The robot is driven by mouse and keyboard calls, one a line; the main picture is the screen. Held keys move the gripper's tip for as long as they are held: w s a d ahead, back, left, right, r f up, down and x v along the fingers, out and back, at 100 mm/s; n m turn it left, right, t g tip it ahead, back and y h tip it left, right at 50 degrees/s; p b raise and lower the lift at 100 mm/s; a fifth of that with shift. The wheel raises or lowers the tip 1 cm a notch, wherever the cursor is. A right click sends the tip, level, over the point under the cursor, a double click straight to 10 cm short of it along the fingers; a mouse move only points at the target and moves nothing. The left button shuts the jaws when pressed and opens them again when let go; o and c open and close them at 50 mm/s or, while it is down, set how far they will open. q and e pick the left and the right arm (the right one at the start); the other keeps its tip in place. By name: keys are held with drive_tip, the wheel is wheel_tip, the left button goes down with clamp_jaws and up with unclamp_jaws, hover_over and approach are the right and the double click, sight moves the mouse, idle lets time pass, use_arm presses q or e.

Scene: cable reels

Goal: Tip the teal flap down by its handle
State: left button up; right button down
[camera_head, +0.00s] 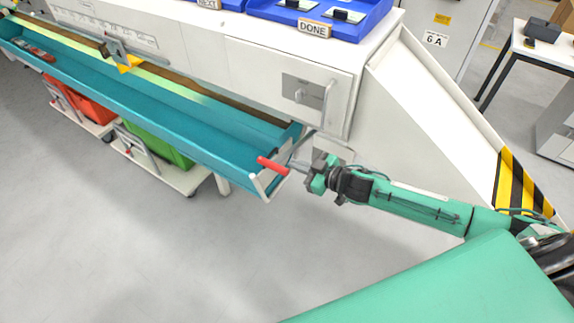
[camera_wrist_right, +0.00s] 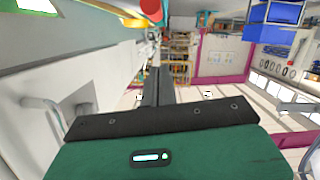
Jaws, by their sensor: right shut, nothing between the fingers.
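The teal flap (camera_head: 150,100) runs as a long, trough-like panel along the front of the white bench, from upper left to the middle. Its red handle (camera_head: 272,165) sticks out at the right end, beside a pale end bracket (camera_head: 262,186). A red rounded part, apparently the handle, shows at the top edge of the right wrist view (camera_wrist_right: 151,9). My right gripper (camera_head: 291,168) is shut and empty, with its fingertips close to the right end of the handle; I cannot tell whether they touch. The fingers also show in the right wrist view (camera_wrist_right: 155,75). My left gripper is out of view.
The white bench (camera_head: 240,60) carries blue bins (camera_head: 345,18) and a "DONE" label. Red (camera_head: 92,108) and green (camera_head: 155,146) crates on trolleys stand under the flap. A white sloping panel (camera_head: 430,110) with yellow-black stripes is at right. The floor in front is clear.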

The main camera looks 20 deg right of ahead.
sight(286, 172)
drive_tip(key=w+a+f, duration=0.1)
drive_tip(key=w+f+p, duration=0.1)
drive_tip(key=w, duration=0.1)
drive_tip(key=w+a+f, duration=0.1)
drive_tip(key=shift+w+a+f, duration=0.2)
drive_tip(key=shift+a+f, duration=0.05)
drive_tip(key=shift+a, duration=0.05)
drive_tip(key=shift+w+d+f+p, duration=0.15)
drive_tip(key=shift+f+p, duration=0.15)
drive_tip(key=shift+f, duration=0.55)
